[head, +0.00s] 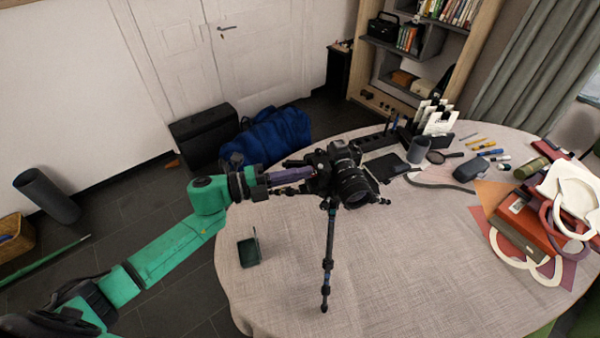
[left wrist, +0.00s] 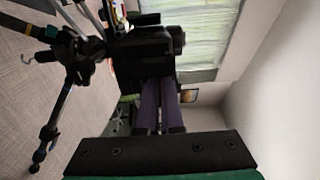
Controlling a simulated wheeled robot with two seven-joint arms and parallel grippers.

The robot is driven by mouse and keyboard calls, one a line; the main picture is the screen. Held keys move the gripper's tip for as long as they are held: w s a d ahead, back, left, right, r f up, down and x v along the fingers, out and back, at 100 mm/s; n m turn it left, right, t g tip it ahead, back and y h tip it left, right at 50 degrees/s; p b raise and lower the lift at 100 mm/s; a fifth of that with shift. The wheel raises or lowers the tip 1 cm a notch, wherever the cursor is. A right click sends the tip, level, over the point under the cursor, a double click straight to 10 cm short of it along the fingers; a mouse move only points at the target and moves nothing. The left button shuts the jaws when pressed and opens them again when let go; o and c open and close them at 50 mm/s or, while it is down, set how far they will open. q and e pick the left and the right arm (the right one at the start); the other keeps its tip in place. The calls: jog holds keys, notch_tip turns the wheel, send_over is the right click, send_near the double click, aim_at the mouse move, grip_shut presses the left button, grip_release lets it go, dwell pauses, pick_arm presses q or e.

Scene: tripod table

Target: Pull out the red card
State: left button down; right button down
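A black camera (head: 350,180) stands on a black tripod (head: 328,250) on the cloth-covered round table (head: 400,270). My left gripper (head: 308,172) reaches in from the left, with its purple fingers at the camera's left side. In the left wrist view the two fingers (left wrist: 160,88) lie close together, with a narrow dark gap between them, and their tips meet the dark camera body (left wrist: 150,48). I cannot tell whether anything is between the tips. I cannot make out a red card in either view. My right gripper is not in view.
A small open dark green case (head: 250,250) sits on the table left of the tripod. A grey cup (head: 418,150), a dark pouch (head: 470,169) and pens are at the back. A red box (head: 525,225) and white frames crowd the right side. The front middle is clear.

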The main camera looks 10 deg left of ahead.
pick_arm(q)
jog(key=shift+a, duration=0.15)
jog(key=shift+s+a, duration=0.2)
jog(key=shift+a, duration=0.1)
jog(key=shift+s+a, duration=0.1)
jog(key=v, duration=0.5)
dwell(0.8)
